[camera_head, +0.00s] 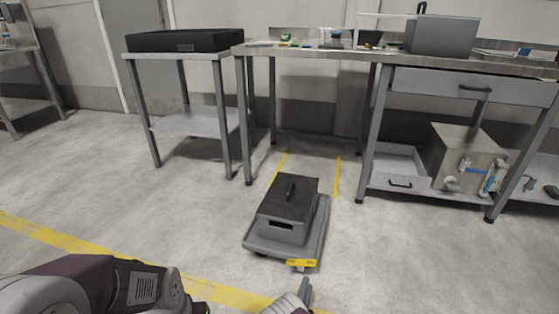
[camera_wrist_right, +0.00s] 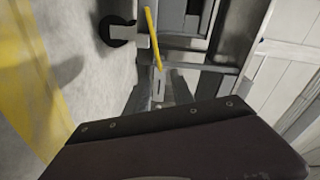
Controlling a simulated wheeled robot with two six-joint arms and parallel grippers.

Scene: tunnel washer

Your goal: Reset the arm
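My right gripper (camera_head: 304,291) shows at the bottom edge of the head view, in front of a low grey cart. Its narrow grey fingers also show in the right wrist view (camera_wrist_right: 160,88), above the dark gripper body, and look close together with nothing between them. My left arm (camera_head: 95,285) lies across the bottom left of the head view. Its gripper is outside the picture.
The cart (camera_head: 318,235) carries a dark lidded box (camera_head: 288,208). A small table with a black tray (camera_head: 185,40) stands behind left; a workbench (camera_head: 470,88) stands behind right. The grey floor left of the cart is clear, with yellow lines.

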